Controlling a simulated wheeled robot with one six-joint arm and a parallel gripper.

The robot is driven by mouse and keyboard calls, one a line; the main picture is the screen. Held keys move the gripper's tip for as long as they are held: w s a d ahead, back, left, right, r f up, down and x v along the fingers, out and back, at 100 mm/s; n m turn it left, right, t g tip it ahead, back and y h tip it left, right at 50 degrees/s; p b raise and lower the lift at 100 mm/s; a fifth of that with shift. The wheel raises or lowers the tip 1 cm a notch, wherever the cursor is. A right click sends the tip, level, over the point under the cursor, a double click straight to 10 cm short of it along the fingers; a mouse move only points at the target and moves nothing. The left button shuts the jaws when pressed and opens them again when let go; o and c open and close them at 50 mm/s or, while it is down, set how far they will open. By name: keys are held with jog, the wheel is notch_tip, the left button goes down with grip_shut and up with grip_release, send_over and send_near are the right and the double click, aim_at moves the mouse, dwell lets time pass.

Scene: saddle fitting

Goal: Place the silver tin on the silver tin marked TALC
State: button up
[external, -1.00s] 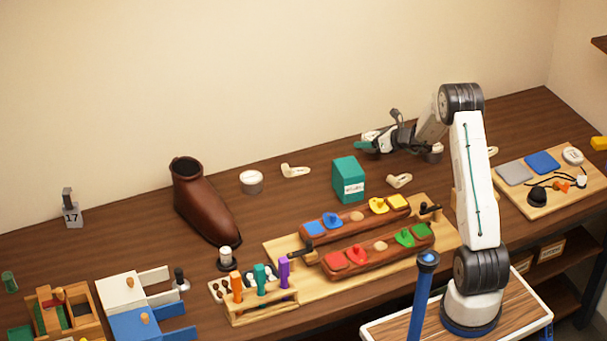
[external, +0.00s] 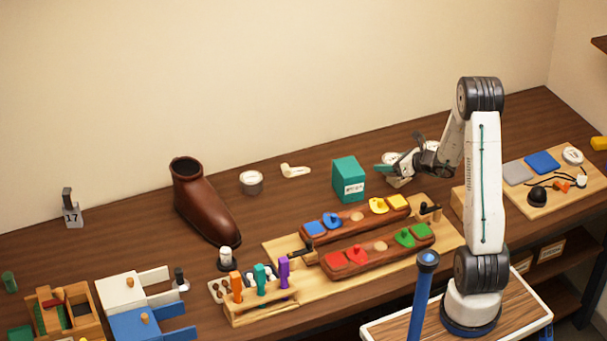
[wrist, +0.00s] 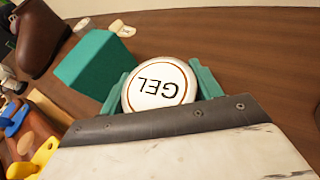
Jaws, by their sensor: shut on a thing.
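My gripper (external: 388,168) is shut on a round silver tin (wrist: 160,84), with a teal finger on each side. Its white lid faces the wrist camera and reads GEL, upside down. In the external view the held tin (external: 391,158) is partly covered by my gripper, to the right of the teal box. Another silver tin with a white lid (external: 251,183) stands between the brown shoe and the teal box. Its marking is too small to read. I cannot make out a tin marked TALC.
The teal box (external: 348,180) stands just left of my gripper. A brown shoe (external: 203,205) stands further left. Boards with coloured parts (external: 368,240) fill the front. The table behind the shoe and box is mostly clear.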

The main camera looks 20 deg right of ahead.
jog(key=r, duration=0.6)
jog(key=a+r, duration=0.1)
jog(key=r, duration=0.3)
jog(key=shift+w, duration=0.1)
jog(key=w+a+n+g+y, duration=0.1)
jog(key=a, duration=0.4)
jog(key=a+n+g+y, duration=0.1)
jog(key=a, duration=0.4)
jog(key=w+a+n+g+y, duration=0.1)
jog(key=a+n, duration=0.1)
jog(key=a, duration=0.3)
jog(key=shift+w+a, duration=0.3)
jog(key=shift+a, duration=0.05)
jog(key=s+a+n+g+y, duration=0.3)
jog(key=a+n+g, duration=0.15)
jog(key=a, duration=1.45)
send_over(246, 178)
jog(key=shift+h, duration=0.3)
notch_tip(246, 178, down, 7)
jog(key=shift+w+r, duration=0.1)
jog(key=shift+w, duration=0.05)
jog(key=shift+f, duration=1.7)
jog(key=shift+f, duration=0.2)
jog(key=o, duration=1.1)
